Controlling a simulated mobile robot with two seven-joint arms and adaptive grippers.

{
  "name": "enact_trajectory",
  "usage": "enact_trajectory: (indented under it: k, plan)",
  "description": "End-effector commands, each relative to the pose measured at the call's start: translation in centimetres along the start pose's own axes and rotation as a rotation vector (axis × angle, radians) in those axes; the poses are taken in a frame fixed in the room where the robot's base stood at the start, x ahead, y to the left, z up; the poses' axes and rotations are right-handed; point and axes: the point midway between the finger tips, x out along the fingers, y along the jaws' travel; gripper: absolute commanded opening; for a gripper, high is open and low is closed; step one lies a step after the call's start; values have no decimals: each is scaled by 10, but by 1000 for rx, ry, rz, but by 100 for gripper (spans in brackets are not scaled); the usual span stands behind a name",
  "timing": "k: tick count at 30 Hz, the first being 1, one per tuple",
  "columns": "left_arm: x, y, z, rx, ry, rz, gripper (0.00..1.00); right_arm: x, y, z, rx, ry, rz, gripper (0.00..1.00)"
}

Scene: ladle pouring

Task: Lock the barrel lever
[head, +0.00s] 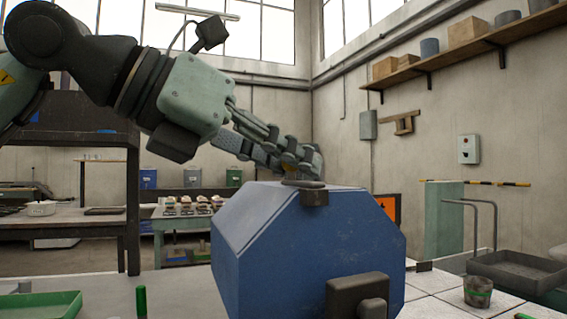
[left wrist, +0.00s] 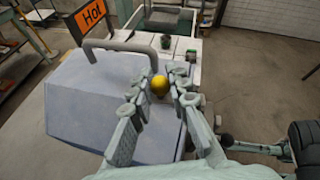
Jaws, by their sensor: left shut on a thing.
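The barrel is a blue faceted body (head: 300,245) in the middle of the head view, with a small dark fitting (head: 314,197) on its top edge. In the left wrist view its top shows as a pale blue surface (left wrist: 90,100). A grey bent bar (left wrist: 110,44), which looks like the lever, runs over it towards a yellow ball knob (left wrist: 160,84). My left gripper (head: 307,160) is above the barrel top. In the left wrist view its fingers (left wrist: 158,90) are shut on the yellow knob, one on each side. The right gripper is not in view.
An orange "Hot" sign (left wrist: 90,20) stands behind the barrel. A dark cup (head: 478,291) and a dark tray (head: 515,270) are at the right. A green tray (head: 40,305) and a green cylinder (head: 141,300) are at the left. Air above the barrel is clear to the right.

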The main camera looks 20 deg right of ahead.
Motion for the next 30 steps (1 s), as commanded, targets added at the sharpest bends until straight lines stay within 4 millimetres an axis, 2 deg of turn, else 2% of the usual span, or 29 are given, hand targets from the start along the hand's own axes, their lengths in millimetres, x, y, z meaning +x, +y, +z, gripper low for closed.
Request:
enact_trajectory:
  k: [6,15,16,21,30]
  plan:
    - [4,-1,2,42,24,-108,0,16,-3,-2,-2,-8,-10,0]
    - [5,-1,2,47,24,-112,0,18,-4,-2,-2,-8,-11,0]
    - [5,-1,2,47,24,-112,19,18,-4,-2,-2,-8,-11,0]
    - [5,-1,2,47,24,-111,39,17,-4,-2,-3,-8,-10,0]
    - [3,-1,2,47,24,-110,39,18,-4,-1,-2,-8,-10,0]
